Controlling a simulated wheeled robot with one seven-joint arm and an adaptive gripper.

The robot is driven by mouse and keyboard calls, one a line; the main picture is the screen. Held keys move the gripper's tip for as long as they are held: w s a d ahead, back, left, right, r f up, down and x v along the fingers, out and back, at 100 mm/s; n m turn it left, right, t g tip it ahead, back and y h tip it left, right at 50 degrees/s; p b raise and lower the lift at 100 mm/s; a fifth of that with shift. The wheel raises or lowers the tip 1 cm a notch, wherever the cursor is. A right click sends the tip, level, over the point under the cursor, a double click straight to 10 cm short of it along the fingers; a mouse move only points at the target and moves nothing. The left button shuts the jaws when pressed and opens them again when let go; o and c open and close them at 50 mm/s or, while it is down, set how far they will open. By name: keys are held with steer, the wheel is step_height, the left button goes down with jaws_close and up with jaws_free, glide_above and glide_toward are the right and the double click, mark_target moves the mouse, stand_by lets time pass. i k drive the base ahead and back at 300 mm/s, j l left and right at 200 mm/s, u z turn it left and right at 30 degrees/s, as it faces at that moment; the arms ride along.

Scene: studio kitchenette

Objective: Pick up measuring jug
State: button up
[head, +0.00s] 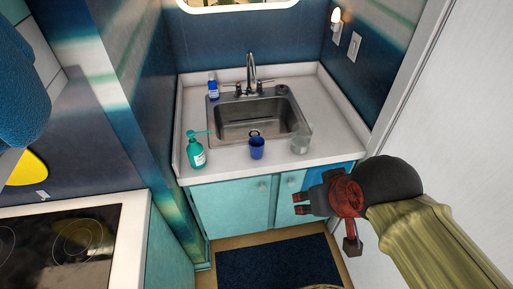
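A clear, see-through vessel (300,139), which looks like the measuring jug, stands on the white counter at the front right corner of the sink. Its handle and markings are too faint to make out. My gripper (298,204) is in front of the counter, lower in the picture than the clear vessel and apart from it. Its two dark fingers point left with a small gap between them, and nothing shows in the gap.
A dark blue cup (257,148) stands left of the clear vessel. A teal pump bottle (196,152) is further left, and a blue bottle (213,86) is behind. The sink (255,118) has a tall faucet (252,72). A cooktop (60,250) is lower left; a white door (455,120) is right.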

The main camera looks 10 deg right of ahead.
mark_target(299, 145)
steer(key=i+l+u, duration=0.25)
steer(key=i, duration=0.15)
steer(key=i+l+u, duration=0.3)
steer(key=i+l, duration=0.05)
steer(key=i, duration=0.05)
